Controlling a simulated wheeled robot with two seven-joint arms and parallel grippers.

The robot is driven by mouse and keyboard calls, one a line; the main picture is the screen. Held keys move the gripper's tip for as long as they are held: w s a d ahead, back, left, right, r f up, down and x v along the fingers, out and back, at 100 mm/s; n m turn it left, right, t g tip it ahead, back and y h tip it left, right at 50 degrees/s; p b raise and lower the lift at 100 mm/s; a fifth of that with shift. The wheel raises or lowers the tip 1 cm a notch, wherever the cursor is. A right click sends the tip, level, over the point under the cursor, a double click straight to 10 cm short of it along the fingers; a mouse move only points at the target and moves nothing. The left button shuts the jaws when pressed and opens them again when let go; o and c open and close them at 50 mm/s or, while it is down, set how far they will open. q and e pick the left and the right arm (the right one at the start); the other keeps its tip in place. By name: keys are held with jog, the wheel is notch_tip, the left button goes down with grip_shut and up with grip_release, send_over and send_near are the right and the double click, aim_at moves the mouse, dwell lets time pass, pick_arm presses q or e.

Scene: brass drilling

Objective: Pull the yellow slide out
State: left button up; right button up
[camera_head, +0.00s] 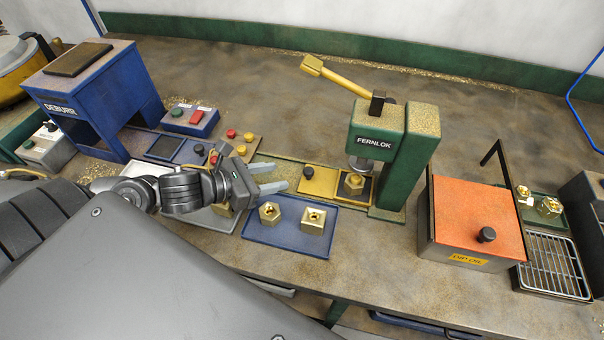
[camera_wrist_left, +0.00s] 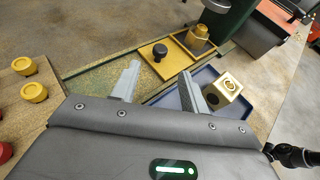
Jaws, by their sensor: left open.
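The yellow slide (camera_head: 318,186) lies in a green track (camera_head: 289,168) that runs under the green FERNLOK press (camera_head: 389,158). A black knob (camera_head: 308,173) stands on its left part. A brass nut (camera_head: 353,183) sits at its right end, below the press ram. The slide (camera_wrist_left: 176,66) and its knob (camera_wrist_left: 159,52) also show in the left wrist view. My left gripper (camera_head: 281,176) is open and empty, just left of the knob, its fingers pointing toward the slide and apart from the knob. My right gripper is not in view.
A blue tray (camera_head: 288,243) with two brass nuts lies in front of the track. A plate with red and yellow buttons (camera_head: 247,148) is behind my gripper. The press's yellow lever (camera_head: 340,77) sticks up. An orange-lidded oil box (camera_head: 477,214) stands at right.

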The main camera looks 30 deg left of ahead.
aim_at(305, 171)
pick_arm(q)
jog(key=x, duration=0.4)
jog(key=shift+r, duration=0.1)
jog(key=p+x, duration=0.1)
jog(key=x, duration=0.2)
jog(key=shift+w+d+p, duration=0.2)
jog(key=shift+w+p, duration=0.1)
jog(key=shift+p, duration=0.05)
jog(key=shift+w+d+f, duration=0.3)
jog(key=shift+w+f, duration=0.1)
jog(key=shift+f, duration=0.1)
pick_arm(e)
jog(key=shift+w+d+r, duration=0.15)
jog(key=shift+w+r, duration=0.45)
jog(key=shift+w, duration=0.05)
pick_arm(q)
grip_shut()
